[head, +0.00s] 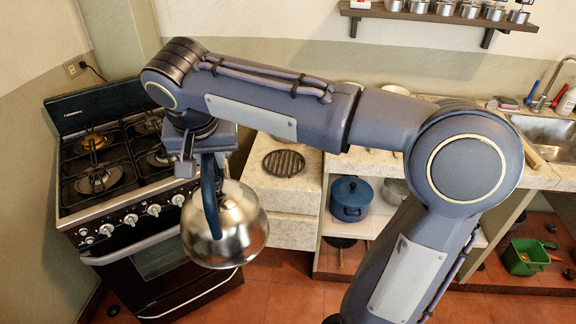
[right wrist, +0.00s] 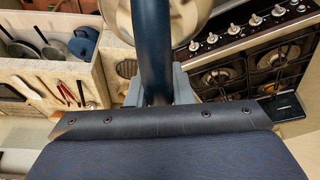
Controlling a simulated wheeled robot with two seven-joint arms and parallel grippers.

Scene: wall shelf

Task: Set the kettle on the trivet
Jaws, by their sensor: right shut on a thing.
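The kettle (head: 235,218) is a round steel body with a dark blue handle (head: 209,196). My right gripper (head: 205,163) is shut on the handle, and the kettle hangs in the air in front of the stove. In the right wrist view the handle (right wrist: 152,45) runs between the fingers, with part of the steel body (right wrist: 188,18) behind it. The trivet (head: 284,162) is a dark, round, slatted piece on the pale stone counter, to the right of and beyond the kettle. It shows partly in the right wrist view (right wrist: 126,68). My left gripper is not in view.
A black gas stove (head: 122,180) stands at the left of the trivet's counter (head: 262,187). A blue pot (head: 350,198) sits on a lower shelf at the right. A wall shelf (head: 440,14) holds several small pots. The trivet's top looks clear.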

